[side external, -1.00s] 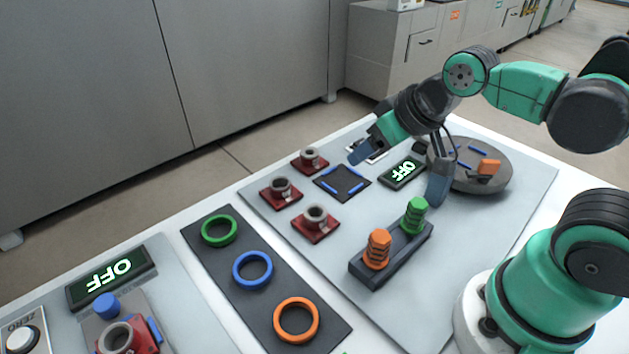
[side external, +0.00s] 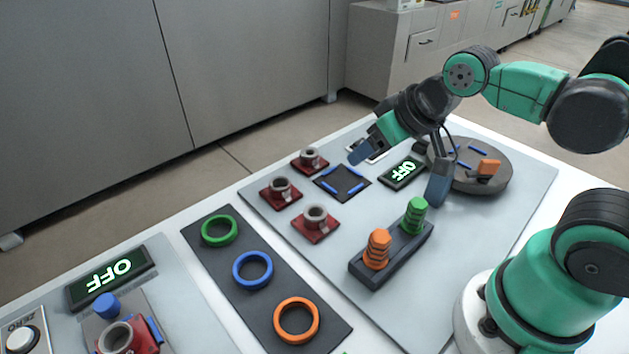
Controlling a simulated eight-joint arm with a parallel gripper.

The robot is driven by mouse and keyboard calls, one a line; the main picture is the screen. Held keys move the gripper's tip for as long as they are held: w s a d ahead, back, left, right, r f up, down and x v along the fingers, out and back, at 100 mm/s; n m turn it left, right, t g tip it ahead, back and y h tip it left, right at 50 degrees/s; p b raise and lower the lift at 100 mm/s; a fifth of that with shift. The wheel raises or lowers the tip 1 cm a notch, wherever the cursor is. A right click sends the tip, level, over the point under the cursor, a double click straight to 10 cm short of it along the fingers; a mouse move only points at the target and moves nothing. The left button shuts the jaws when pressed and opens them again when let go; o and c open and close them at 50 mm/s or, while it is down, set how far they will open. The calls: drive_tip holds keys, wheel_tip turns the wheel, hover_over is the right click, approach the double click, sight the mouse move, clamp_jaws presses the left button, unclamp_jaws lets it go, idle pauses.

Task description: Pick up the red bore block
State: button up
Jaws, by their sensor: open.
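Three red bore blocks with grey ring-shaped bores stand on the grey plate: a far one (side external: 310,165), a middle one (side external: 281,198) and a near one (side external: 316,230). Another red block (side external: 143,342) shows at the lower left edge, partly cut off, beside a blue knob. My gripper (side external: 399,170) is open, with its two blue-tipped fingers spread wide. It hangs over the plate to the right of the three blocks, with nothing between the fingers and apart from every block.
A black square with blue bars (side external: 343,183) and an OFF display (side external: 403,171) lie below my gripper. A dark rack (side external: 391,258) holds orange and green threaded pieces. A round turntable (side external: 483,184) stands right. A black strip (side external: 265,285) carries green, blue and orange rings.

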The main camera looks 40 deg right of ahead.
drive_tip(key=shift+o, duration=0.2)
drive_tip(key=o, duration=0.4)
drive_tip(key=n+g+y, duration=0.2)
drive_tip(key=n+g, duration=0.1)
drive_tip(key=n, duration=0.3)
hover_over(312, 151)
drive_tip(key=s, duration=0.3)
wheel_tip(312, 151, down, 6)
drive_tip(key=shift+w+d+f, duration=0.1)
drive_tip(key=shift+w+d, duration=0.05)
drive_tip(key=shift+w+f, duration=0.25)
drive_tip(key=shift+f, duration=0.35)
drive_tip(key=shift+x, duration=2.35)
